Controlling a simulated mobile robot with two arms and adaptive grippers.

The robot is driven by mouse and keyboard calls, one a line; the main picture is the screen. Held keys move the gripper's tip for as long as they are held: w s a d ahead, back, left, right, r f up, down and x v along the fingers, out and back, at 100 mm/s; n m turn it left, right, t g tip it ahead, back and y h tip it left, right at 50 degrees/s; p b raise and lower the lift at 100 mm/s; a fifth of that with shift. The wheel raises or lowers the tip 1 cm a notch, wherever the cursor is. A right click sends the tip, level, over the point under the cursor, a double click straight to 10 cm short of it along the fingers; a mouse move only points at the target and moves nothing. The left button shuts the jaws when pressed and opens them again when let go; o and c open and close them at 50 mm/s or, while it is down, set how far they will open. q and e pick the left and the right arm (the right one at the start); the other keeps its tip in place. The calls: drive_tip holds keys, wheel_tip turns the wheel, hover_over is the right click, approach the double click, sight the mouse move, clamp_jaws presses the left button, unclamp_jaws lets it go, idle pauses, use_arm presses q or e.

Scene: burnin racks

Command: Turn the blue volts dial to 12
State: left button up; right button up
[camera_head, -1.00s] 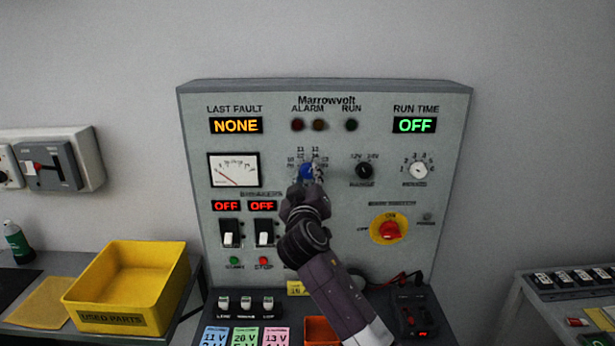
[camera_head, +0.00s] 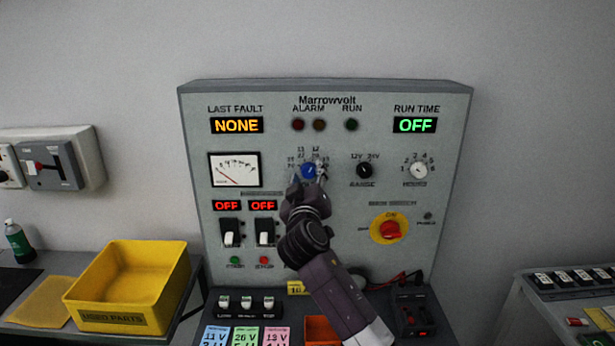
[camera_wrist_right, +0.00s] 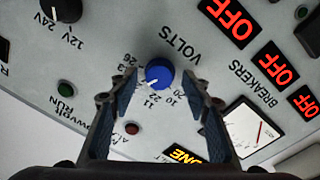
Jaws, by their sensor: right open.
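The blue volts dial (camera_head: 308,171) is on the upper middle of the grey panel (camera_head: 330,235). It also shows in the right wrist view (camera_wrist_right: 159,74), with a white pointer mark on its lower-left side, toward the 11 and 12 labels; the exact number is hard to tell. My right gripper (camera_head: 307,178) is in front of the dial. In the right wrist view its fingers (camera_wrist_right: 158,88) are open, one on each side of the dial, with gaps visible between them and the dial. My left gripper is out of view.
Close by are the black range knob (camera_head: 365,170), the white hours knob (camera_head: 418,170), an analog meter (camera_head: 235,170) and two breaker switches (camera_head: 264,232). The red rotary switch (camera_head: 390,230) is lower right. A yellow bin (camera_head: 127,290) stands left of the panel.

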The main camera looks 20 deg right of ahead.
drive_tip(key=v, duration=1.2)
drive_tip(key=shift+f, duration=0.15)
